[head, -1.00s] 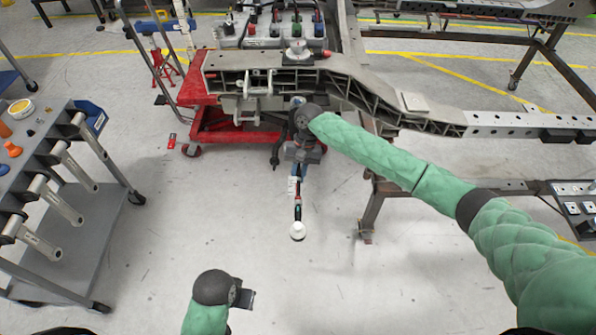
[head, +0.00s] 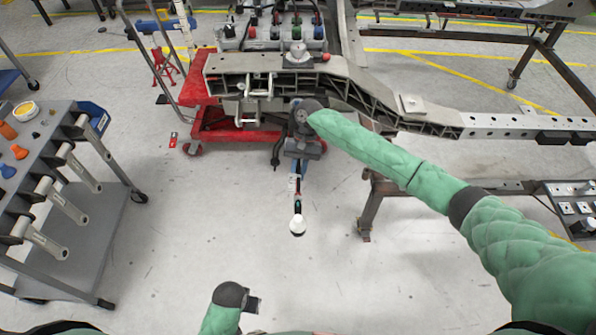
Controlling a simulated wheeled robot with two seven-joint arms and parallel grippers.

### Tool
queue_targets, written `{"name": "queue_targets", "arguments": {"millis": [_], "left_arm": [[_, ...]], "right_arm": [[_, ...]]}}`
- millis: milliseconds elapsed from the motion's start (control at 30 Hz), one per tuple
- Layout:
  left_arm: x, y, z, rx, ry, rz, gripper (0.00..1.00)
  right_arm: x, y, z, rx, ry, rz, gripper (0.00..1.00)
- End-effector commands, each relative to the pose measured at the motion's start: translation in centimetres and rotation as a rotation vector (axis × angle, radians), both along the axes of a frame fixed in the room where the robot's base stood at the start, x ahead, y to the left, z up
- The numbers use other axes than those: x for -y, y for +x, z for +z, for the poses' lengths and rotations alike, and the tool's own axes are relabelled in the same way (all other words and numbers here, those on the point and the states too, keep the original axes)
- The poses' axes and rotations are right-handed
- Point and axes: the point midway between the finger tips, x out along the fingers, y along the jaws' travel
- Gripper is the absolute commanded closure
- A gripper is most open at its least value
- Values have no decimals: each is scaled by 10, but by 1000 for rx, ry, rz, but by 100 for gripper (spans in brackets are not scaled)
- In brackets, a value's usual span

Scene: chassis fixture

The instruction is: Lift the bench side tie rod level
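A slim rod-like part (head: 298,205), probably the tie rod, shows in the middle of the head view. It has blue, white and dark red sections and a round white end towards me. Its far end meets my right gripper (head: 302,160), below the front of the grey chassis frame (head: 385,112). The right fingers are hard to make out, so I cannot tell whether they close on the part. My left gripper (head: 252,303) is low in the view, away from the rod, over bare floor. Its small dark fingers do not show clearly.
A grey cart (head: 75,235) with several metal arms stands at the left. A red lift (head: 205,135) stands under the chassis frame's left end. A brown stand leg (head: 370,208) is right of the rod.

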Motion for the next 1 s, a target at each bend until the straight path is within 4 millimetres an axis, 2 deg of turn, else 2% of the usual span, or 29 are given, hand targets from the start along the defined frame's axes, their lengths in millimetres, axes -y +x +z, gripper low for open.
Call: {"name": "queue_targets", "arguments": {"millis": [33,100,367,533,600,700,1000], "left_arm": [[0,0,2,0,0,0,64],[0,0,2,0,0,0,64],[0,0,0,-1,0,0,64],[-1,-1,1,-11,3,-2,64],[2,2,21,2,-3,0,64],[3,2,38,4,-7,0,64],[4,1,72,5,-11,-1,64]], "right_arm": [[0,3,6,6,4,-1,73],[0,2,5,5,3,0,63],[0,1,2,2,1,0,63],[2,6,10,4,1,0,63],[4,11,19,5,1,-1,63],[6,18,33,5,2,-1,63],[13,34,66,4,1,0,63]]}}
